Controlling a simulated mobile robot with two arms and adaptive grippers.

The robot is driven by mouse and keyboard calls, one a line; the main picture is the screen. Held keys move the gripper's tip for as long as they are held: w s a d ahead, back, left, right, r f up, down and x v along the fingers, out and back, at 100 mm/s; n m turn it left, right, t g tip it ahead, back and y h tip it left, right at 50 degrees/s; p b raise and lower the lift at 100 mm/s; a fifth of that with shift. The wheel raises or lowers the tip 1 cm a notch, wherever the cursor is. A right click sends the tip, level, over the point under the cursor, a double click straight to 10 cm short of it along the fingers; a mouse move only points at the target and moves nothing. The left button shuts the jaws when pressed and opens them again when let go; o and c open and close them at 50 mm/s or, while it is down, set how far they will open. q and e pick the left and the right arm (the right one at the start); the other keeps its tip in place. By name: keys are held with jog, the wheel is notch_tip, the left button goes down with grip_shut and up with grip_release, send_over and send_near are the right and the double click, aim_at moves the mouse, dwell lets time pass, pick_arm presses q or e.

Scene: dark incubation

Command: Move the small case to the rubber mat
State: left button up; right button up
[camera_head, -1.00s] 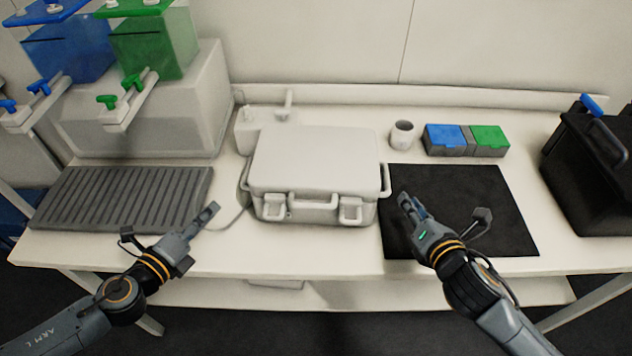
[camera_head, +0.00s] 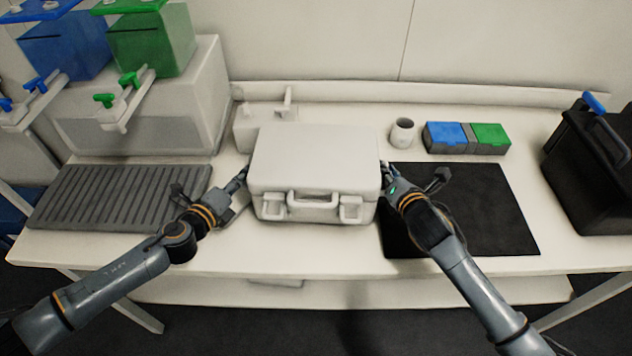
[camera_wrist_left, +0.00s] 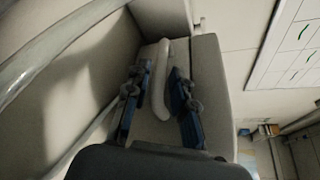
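The small case (camera_head: 315,160) is pale grey-white. It lies closed on the table, with its front handle and two latches facing me. A flat black mat (camera_head: 485,215), apparently the rubber mat, lies just right of it. My left gripper (camera_head: 242,178) is at the case's left side. In the left wrist view its two blue-padded fingers (camera_wrist_left: 160,105) stand open on either side of the pale side handle (camera_wrist_left: 158,90), with gaps showing. My right gripper (camera_head: 388,178) is at the case's right side. Its fingers are mostly hidden, so I cannot tell whether it grips the handle.
A grey ribbed slab (camera_head: 115,200) lies on the left, before a white machine (camera_head: 150,120). A cup (camera_head: 402,133) and a blue-and-green box (camera_head: 467,138) stand behind the mat. A black container (camera_head: 590,175) stands at the right. The table's front strip is clear.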

pick_arm(q)
jog(key=shift+w, duration=0.15)
pick_arm(e)
jog(key=shift+w, duration=0.15)
pick_arm(q)
grip_shut()
pick_arm(e)
grip_shut()
